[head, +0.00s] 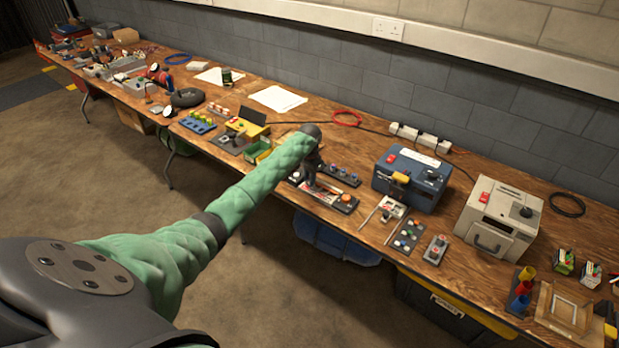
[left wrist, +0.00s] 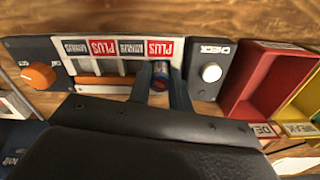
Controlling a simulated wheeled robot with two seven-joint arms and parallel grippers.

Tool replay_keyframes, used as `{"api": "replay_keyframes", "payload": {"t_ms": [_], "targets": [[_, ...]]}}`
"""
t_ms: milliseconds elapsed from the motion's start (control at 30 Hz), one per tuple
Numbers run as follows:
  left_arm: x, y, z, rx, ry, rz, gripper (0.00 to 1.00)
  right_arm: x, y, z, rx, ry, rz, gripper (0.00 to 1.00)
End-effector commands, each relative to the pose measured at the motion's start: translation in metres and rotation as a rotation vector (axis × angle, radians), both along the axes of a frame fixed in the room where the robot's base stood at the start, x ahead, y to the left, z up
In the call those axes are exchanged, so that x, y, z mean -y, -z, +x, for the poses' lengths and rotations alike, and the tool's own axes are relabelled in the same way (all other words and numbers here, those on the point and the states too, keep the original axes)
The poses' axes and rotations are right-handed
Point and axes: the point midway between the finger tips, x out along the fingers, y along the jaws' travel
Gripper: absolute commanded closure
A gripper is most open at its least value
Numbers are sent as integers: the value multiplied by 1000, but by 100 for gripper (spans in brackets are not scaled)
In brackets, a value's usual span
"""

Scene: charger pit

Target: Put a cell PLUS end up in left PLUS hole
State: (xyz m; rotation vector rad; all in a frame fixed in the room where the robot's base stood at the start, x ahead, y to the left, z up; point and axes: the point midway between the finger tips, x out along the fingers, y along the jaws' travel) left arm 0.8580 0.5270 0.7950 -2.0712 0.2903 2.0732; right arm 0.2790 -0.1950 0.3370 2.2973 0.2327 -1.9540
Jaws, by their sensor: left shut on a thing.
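My left gripper (head: 311,187) reaches down over the charger (head: 345,203) in the head view. In the left wrist view the gripper (left wrist: 161,82) is shut on a small cell (left wrist: 160,70) with blue and reddish parts. The cell is in front of the charger's label strip (left wrist: 117,48), whose PLUS and MINUS labels appear upside down. It is at the PLUS label (left wrist: 159,49) farthest right in this picture, the left one when read upright. I cannot tell which cell end is up or whether it is inside the hole; the fingers hide part of it. My right gripper is out of view.
On the charger, an orange knob (left wrist: 39,76) and a white CHECK button (left wrist: 211,72) flank the slots. A red bin (left wrist: 268,82) and a yellow bin (left wrist: 306,102) stand close on the right. A blue box (head: 412,180) and a cream box (head: 499,222) stand along the bench.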

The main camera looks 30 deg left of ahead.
Motion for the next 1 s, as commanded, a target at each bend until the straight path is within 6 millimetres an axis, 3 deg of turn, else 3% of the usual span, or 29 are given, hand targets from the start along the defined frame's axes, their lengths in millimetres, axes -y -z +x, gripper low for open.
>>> {"api": "replay_keyframes", "payload": {"t_ms": [1000], "targets": [[0, 5, 0, 1, 1, 0, 100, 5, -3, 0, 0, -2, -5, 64]]}}
